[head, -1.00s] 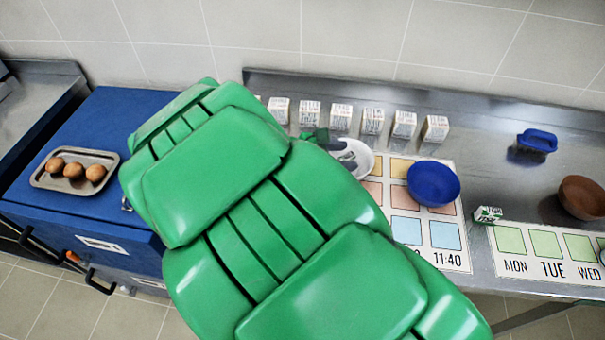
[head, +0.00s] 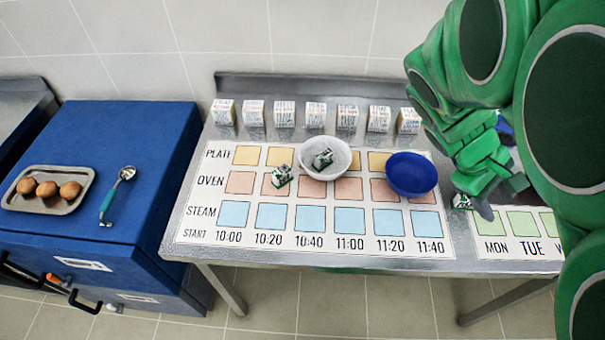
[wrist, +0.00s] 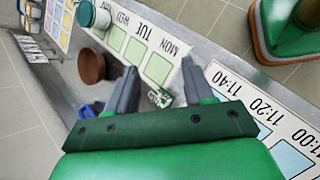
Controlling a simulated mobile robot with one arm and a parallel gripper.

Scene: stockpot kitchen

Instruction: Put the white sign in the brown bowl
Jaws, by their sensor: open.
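A small white-and-green sign (head: 462,201) lies on the steel counter, left of the MON column, partly covered by my gripper in the head view. It also shows in the wrist view (wrist: 161,98), between my fingers in the picture and apart from them. My gripper (wrist: 158,66) is open and empty; in the head view its grey fingertips (head: 487,209) hang beside the sign, above the weekday board. The brown bowl (wrist: 91,66) stands on the counter beyond the left finger in the wrist view. My arm hides it in the head view.
A white bowl (head: 341,152) holding a similar small sign (head: 323,158) and a blue bowl (head: 411,174) stand on the time board (head: 200,219). Another sign (head: 281,176) lies there. White cartons (head: 315,114) line the back. A teal-and-white jar (wrist: 95,15) is near the brown bowl.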

